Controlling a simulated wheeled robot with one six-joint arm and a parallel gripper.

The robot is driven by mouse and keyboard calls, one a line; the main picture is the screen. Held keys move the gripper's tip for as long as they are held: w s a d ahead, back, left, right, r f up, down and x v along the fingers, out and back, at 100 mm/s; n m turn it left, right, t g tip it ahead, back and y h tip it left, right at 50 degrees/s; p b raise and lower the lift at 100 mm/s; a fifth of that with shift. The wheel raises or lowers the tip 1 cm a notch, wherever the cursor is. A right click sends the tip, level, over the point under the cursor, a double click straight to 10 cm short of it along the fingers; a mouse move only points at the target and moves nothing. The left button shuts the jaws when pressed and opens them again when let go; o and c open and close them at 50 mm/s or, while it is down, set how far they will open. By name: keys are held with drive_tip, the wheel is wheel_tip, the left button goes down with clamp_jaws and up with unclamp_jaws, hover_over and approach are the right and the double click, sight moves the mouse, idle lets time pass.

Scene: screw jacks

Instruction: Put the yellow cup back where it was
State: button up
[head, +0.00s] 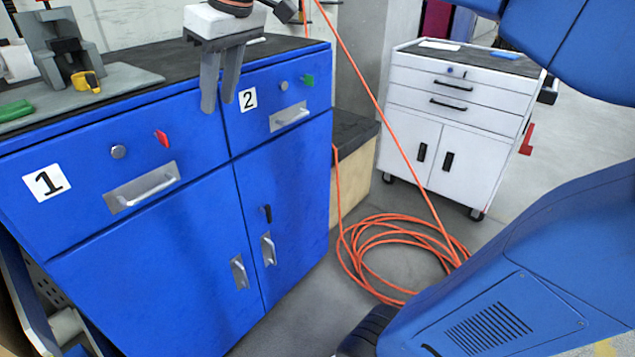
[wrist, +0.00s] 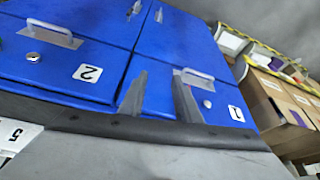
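A small yellow object (head: 87,82), which may be the yellow cup, sits beside a grey vise-like device (head: 57,48) on the blue cabinet's top at the far left of the head view. Its shape is too small to make out clearly. My gripper (head: 218,105) hangs with its fingers downward in front of the cabinet, to the right of the yellow object and apart from it. In the wrist view my gripper (wrist: 161,76) has its two grey fingers apart, with only blue cabinet front between them. The yellow object does not show in the wrist view.
The blue cabinet (head: 150,250) has drawers marked 1 and 2, both shut, with protruding handles. A green object (head: 14,110) lies at its left edge. A coiled orange hose (head: 390,255) lies on the floor. A white tool cart (head: 455,120) stands behind. Shelved boxes (wrist: 275,100) show in the wrist view.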

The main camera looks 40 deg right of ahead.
drive_tip(key=s+d+f+m, duration=0.2)
drive_tip(key=s+f, duration=0.3)
drive_tip(key=f, duration=0.3)
drive_tip(key=s+d+f+m+h, duration=0.1)
drive_tip(key=s+d+f, duration=0.3)
drive_tip(key=f, duration=0.5)
drive_tip(key=s+d+f+m+t+h, duration=0.1)
drive_tip(key=s+d+f+m, duration=0.1)
drive_tip(key=s+f, duration=0.5)
wheel_tip(320, 180, down, 2)
drive_tip(key=shift+d+f+m, duration=0.15)
drive_tip(key=shift+d+m, duration=0.15)
drive_tip(key=shift+d, duration=0.55)
